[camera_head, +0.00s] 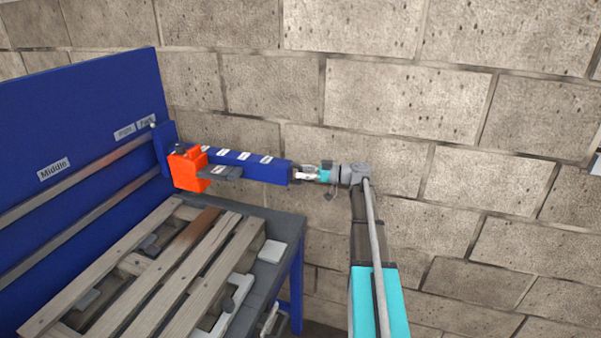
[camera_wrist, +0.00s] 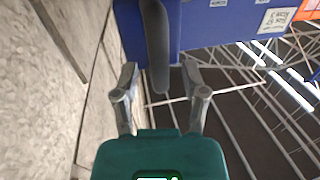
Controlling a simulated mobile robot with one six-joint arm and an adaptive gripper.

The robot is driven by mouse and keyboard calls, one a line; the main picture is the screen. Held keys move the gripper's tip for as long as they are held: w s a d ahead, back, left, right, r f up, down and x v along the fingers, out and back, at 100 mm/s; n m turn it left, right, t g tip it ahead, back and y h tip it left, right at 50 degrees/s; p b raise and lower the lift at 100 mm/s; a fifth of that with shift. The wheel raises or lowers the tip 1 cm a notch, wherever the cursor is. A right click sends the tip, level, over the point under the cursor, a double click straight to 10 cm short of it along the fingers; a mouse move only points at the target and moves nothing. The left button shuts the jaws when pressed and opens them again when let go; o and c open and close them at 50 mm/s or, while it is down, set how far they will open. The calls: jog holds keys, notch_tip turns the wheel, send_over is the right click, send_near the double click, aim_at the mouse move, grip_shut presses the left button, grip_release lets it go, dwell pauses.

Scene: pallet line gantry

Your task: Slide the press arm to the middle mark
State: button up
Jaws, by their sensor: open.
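The press arm (camera_head: 240,164) is a long blue beam with white labels and an orange block (camera_head: 187,170). It reaches out from two grey rails on a blue backboard, at the board's right end near the "Park" label (camera_head: 147,122). The "Middle" mark (camera_head: 53,169) is a white label further left on the board. My gripper (camera_head: 310,174) is at the beam's free right end. In the wrist view, my gripper (camera_wrist: 160,78) is open, with one finger on each side of a dark upright handle (camera_wrist: 157,45). I cannot tell whether either finger touches it.
A wooden pallet (camera_head: 150,265) lies on the dark table (camera_head: 283,236) below the beam. A stone block wall (camera_head: 440,130) stands close behind my arm. The space along the rails to the left looks clear above the pallet.

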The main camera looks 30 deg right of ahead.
jog(key=shift+w+a, duration=0.15)
jog(key=shift+a, duration=0.1)
grip_shut()
dwell(0.3)
